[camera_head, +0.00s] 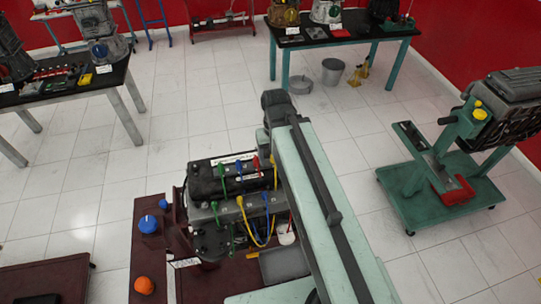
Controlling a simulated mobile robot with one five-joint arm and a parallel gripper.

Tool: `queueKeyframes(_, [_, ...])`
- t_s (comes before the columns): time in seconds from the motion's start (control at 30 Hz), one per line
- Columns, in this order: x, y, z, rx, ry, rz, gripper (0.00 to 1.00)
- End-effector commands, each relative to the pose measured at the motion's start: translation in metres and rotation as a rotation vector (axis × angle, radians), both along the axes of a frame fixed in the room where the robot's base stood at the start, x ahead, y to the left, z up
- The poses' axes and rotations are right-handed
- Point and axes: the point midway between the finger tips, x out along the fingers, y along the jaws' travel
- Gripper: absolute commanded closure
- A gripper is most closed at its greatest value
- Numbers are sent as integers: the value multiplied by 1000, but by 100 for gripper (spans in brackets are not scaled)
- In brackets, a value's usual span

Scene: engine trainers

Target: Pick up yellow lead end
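A yellow lead (245,218) hangs in a loop at the front of the dark engine trainer (205,187) in the middle of the view. Its upper end is near the trainer's top edge, and its lower part curves down to the right among other leads. I cannot tell where its other end finishes. A pale green link of my arm passes just to the right of the leads and hides part of the trainer. My gripper does not show clearly anywhere in this view.
Green, blue and red leads crowd the yellow one. A dark red bench (145,270) with blue and orange knobs stands at the left. A grey tray (282,264) lies below the leads. A green wheeled engine stand (440,205) is at the right, with open tiled floor between.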

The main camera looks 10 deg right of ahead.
Motion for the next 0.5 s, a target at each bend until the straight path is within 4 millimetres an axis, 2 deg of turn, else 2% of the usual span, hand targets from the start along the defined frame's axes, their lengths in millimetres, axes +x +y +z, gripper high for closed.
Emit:
queueKeyframes(0.37, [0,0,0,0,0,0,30])
queueKeyframes(0.43, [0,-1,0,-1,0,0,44])
queueKeyframes(0.5, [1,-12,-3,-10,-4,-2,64])
